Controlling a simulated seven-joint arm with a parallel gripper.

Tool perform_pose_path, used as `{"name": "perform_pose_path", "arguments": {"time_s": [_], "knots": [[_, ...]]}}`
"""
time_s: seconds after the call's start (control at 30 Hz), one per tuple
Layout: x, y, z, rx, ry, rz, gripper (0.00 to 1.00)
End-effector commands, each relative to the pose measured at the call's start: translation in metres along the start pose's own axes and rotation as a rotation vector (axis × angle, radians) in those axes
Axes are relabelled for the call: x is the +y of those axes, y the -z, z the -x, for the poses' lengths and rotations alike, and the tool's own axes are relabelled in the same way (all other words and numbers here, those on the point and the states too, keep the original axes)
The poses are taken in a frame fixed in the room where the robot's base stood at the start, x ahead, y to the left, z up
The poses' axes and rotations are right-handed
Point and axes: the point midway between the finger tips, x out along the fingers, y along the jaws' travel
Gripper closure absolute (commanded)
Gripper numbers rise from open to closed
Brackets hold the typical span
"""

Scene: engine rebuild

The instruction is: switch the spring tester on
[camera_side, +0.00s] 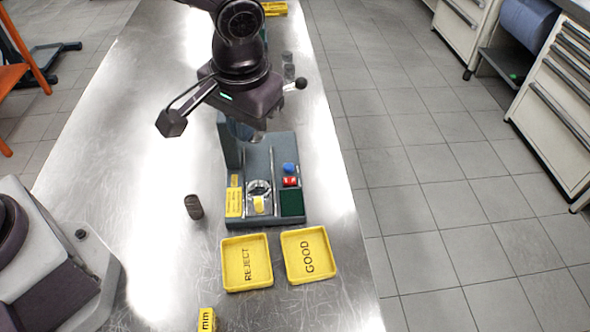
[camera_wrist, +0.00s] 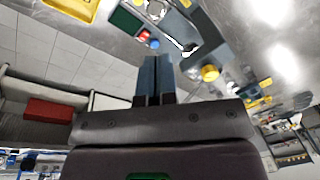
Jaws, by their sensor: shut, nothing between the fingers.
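The spring tester (camera_side: 235,153) is a blue-grey stand on the steel table, its upper part hidden behind my arm. Its base carries a red button (camera_side: 291,182), a blue button (camera_side: 289,168) and a dark green display (camera_side: 292,203), which looks blank. In the wrist view the red button (camera_wrist: 143,36) and blue button (camera_wrist: 154,43) lie just beyond my fingertips, slightly left. My gripper (camera_wrist: 157,58) is shut and empty, pointing toward the tester. I cannot tell whether it touches anything.
A dark coil spring (camera_side: 193,207) stands left of the tester. Yellow trays marked REJECT (camera_side: 230,285) and GOOD (camera_side: 322,272) lie in front of it. A yellow block marked mm (camera_side: 206,319) is near the front. The table's right edge is close to the GOOD tray.

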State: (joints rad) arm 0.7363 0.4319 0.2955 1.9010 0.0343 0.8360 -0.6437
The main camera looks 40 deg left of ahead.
Motion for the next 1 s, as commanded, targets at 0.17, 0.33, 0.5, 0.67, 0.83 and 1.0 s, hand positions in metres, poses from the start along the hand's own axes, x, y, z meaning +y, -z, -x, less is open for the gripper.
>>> {"name": "perform_pose_path", "arguments": {"time_s": [0.17, 0.33, 0.5, 0.67, 0.83, 1.0], "knots": [[0.042, 0.027, -0.036, 0.083, 0.067, 0.233, 1.00], [0.054, 0.055, -0.027, 0.159, 0.013, 0.496, 1.00], [0.056, 0.056, -0.026, 0.166, -0.006, 0.618, 1.00], [0.055, 0.056, -0.026, 0.165, -0.008, 0.641, 1.00], [0.055, 0.056, -0.026, 0.164, -0.007, 0.640, 1.00], [0.054, 0.057, -0.033, 0.163, -0.004, 0.639, 1.00]]}}
